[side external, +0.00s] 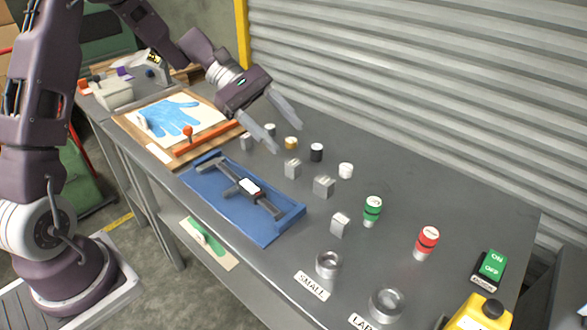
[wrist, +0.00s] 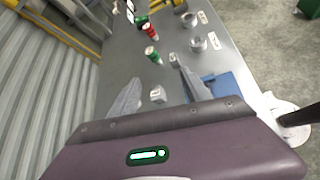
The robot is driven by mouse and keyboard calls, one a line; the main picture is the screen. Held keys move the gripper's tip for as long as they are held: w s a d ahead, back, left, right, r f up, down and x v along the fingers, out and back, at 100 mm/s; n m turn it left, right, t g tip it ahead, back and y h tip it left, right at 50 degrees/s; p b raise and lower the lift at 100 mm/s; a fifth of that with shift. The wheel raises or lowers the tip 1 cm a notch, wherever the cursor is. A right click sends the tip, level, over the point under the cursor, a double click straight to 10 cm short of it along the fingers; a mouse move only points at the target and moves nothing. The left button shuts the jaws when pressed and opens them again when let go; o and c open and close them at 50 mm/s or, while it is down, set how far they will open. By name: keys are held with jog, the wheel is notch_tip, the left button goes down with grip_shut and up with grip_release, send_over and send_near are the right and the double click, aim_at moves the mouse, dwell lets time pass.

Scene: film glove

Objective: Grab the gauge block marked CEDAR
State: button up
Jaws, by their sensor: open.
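Several small grey gauge blocks stand on the bench in the side view: one by the wooden board (side external: 246,141), one nearer the middle (side external: 292,168), one right of it (side external: 324,186), and one farther toward the front (side external: 340,224). Their markings are too small to read, so I cannot tell which is CEDAR. My gripper (side external: 285,138) is open and empty, above the bench near the back blocks. In the wrist view its fingers (wrist: 157,72) are spread, with a small pale piece (wrist: 158,94) showing between them and a grey block (wrist: 173,57) beyond.
A blue tray (side external: 275,236) holds a caliper-like tool (side external: 248,187). Black (side external: 317,152), white (side external: 345,170) and brass (side external: 291,143) cylinders stand near the blocks. Green (side external: 372,210) and red (side external: 427,243) topped gauges and metal rings (side external: 328,264) stand rightward. A shutter wall (side external: 430,80) runs behind.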

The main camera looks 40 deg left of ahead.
aim_at(292, 162)
jog(key=w+a+f+n+t, duration=0.1)
jog(key=w+f+n, duration=0.1)
jog(key=f, duration=0.2)
jog(key=w+a+f+n+t+h, duration=0.1)
jog(key=w+a+f+n, duration=0.1)
jog(key=f, duration=0.3)
jog(key=w+a+f+n+t+h, duration=0.1)
jog(key=w+a+f+n, duration=0.1)
jog(key=f, duration=0.2)
jog(key=shift+w+a+f, duration=0.15)
jog(key=shift+a+f, duration=0.1)
jog(key=shift+f, duration=0.15)
jog(key=shift+x, duration=0.9)
jog(key=shift+w+d, duration=0.2)
jog(key=shift+d, duration=0.2)
jog(key=shift+r, duration=0.1)
grip_shut()
